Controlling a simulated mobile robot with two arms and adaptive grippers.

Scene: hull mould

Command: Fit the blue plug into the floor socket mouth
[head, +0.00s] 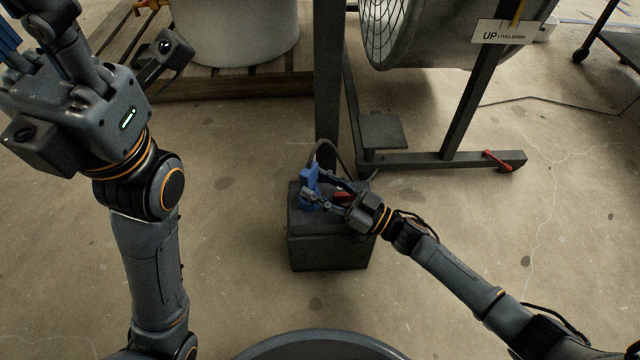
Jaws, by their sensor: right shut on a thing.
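The blue plug (308,182) stands roughly upright at the left part of the top of a dark floor box (328,250), which seems to be the floor socket. My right gripper (312,192) reaches in from the right and is shut on the plug. The socket mouth is hidden by the plug and fingers, and I cannot tell whether the plug is inside it or just above. A red part (342,196) shows on the box top behind the fingers. My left gripper (75,70) is raised at the upper left, its fingertips not clearly visible.
A dark cable (335,150) arcs from the plug to the right. Behind the box stand a dark post and a stand foot (440,160) with a red lever (497,160). A wooden pallet (235,85) bears a pale drum (235,30). The floor left of the box is clear.

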